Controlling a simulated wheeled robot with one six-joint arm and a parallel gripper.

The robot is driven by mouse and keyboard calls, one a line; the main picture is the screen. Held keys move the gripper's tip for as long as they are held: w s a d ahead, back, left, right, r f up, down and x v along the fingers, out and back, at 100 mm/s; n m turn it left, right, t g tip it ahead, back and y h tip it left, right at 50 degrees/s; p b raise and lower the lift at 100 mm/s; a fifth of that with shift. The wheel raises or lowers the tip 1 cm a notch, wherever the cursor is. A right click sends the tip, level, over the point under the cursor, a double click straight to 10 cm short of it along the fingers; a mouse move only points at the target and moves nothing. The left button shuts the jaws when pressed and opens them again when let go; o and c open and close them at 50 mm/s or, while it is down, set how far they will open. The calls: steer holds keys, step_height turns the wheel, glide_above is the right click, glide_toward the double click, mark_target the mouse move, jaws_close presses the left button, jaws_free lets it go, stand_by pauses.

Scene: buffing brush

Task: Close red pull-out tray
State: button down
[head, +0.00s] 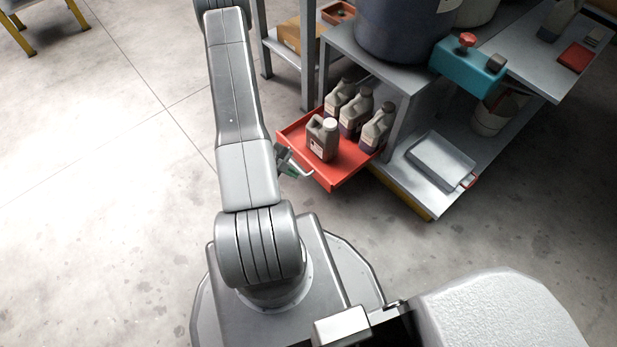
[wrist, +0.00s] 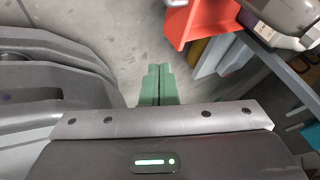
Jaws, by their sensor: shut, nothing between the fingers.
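The red pull-out tray (head: 343,180) sticks out from the left side of the grey workbench, carrying several grey jugs (head: 322,138). A pale handle (head: 299,172) is on its near left front. My gripper (head: 289,169) shows partly past my arm, close to the handle; I cannot tell whether they touch. In the wrist view my gripper (wrist: 159,70) has its green fingers together and empty. There the red tray (wrist: 205,22) is at the upper right, apart from the fingertips in the picture, with part of a jug (wrist: 280,14) on it.
The bench's lower shelf (head: 410,190) holds a metal tray (head: 441,158) with a red handle. A large dark drum (head: 400,30) and a teal block (head: 465,72) are above. Open concrete floor (head: 100,190) lies to the left.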

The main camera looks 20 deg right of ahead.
steer(key=b, duration=0.5)
glide_toward(326, 183)
steer(key=shift+x, duration=2.55)
steer(key=shift+w+a+f, duration=0.1)
steer(key=shift+a+f, duration=0.05)
steer(key=shift+a, duration=0.05)
steer(key=shift+d, duration=0.1)
